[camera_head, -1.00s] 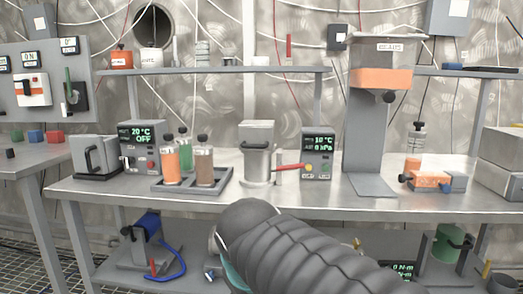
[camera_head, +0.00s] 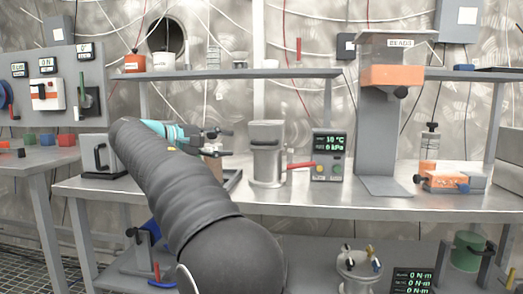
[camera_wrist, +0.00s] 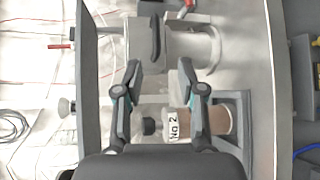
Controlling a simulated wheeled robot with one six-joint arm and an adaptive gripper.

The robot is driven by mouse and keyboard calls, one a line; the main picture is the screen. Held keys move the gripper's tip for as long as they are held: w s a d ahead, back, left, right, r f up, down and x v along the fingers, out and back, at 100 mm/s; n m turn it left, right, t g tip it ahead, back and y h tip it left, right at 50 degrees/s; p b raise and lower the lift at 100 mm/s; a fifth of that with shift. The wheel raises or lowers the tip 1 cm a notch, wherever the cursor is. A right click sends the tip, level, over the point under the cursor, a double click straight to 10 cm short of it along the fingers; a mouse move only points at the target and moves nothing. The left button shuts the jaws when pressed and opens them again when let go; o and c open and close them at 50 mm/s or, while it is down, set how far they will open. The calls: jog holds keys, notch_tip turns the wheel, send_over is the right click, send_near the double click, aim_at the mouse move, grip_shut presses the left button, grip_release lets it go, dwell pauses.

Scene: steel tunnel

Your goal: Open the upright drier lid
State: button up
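The upright drier (camera_head: 266,170) is a grey metal cylinder on the middle of the bench, with a lid (camera_head: 266,130) on top and a dark curved handle at its front. The lid looks closed. It also shows in the wrist view (camera_wrist: 205,47), turned on its side, with the dark handle (camera_wrist: 155,40) near the top. My gripper (camera_head: 226,143) is just left of the drier at about lid height, fingers pointing toward it. In the wrist view the fingers (camera_wrist: 154,78) are apart, with nothing held. The handle lies beyond the fingertips.
A display box (camera_head: 329,156) and a red lever (camera_head: 301,165) are right of the drier. A shelf (camera_head: 240,74) runs behind.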

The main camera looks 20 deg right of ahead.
aim_at(261, 143)
jog(key=x, duration=0.6)
jog(key=b+x, duration=0.1)
jog(key=x, duration=0.6)
jog(key=shift+w+d+r, duration=0.15)
jog(key=shift+w+d, duration=0.1)
jog(key=shift+d, duration=0.05)
grip_shut()
